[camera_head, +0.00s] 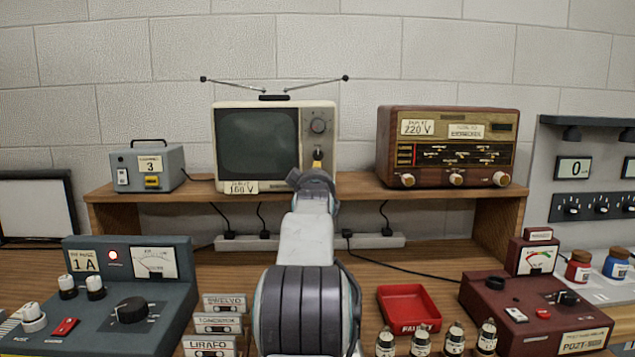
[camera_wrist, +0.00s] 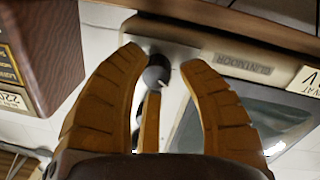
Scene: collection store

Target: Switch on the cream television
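The cream television (camera_head: 325,108) stands on the wooden shelf with a dark grey screen, two antenna rods and a "160 V" label. A round grey knob (camera_head: 318,126) is high on its right-hand panel. My gripper (camera_head: 317,158) is at the lower part of that panel, and my arm hides what is behind it. In the wrist view, which is upside down, the television (camera_wrist: 225,55) shows its lower front. My gripper (camera_wrist: 162,57) has its tan fingers spread on either side of a dark round knob (camera_wrist: 157,72). Whether they touch it I cannot tell.
A brown radio (camera_head: 447,145) stands right of the television, and a grey box (camera_head: 148,167) stands left.

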